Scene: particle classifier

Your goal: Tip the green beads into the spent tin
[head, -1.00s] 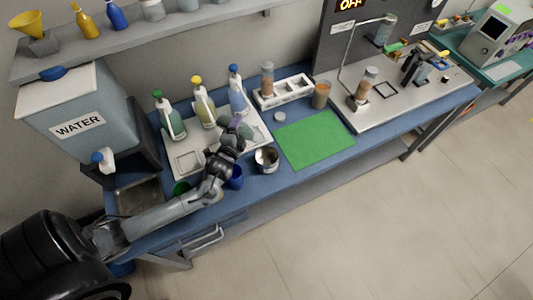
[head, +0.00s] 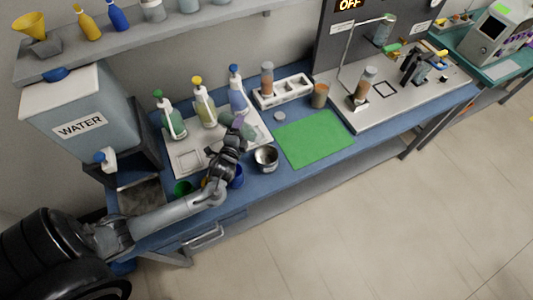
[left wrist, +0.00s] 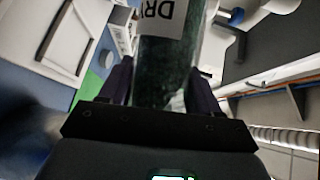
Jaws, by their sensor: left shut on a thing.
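My left gripper (head: 238,130) is over the front right part of the white tray on the bench. In the left wrist view it (left wrist: 160,88) is shut on a clear container (left wrist: 163,65) with dark green contents and a white label that reads upside down, seemingly "DRY". In the head view, the gripper largely hides this container. An open metal tin (head: 265,157), which may be the spent tin, stands upright on the blue bench, right of and nearer than the gripper. No label on it is readable. My right gripper is not in view.
Spray bottles (head: 204,112) stand at the back of the white tray (head: 187,160). A blue cup (head: 237,181) and a green cup (head: 182,188) are near my left forearm. A green mat (head: 313,138) lies clear right of the tin. A brown-filled beaker (head: 319,96) stands behind the mat.

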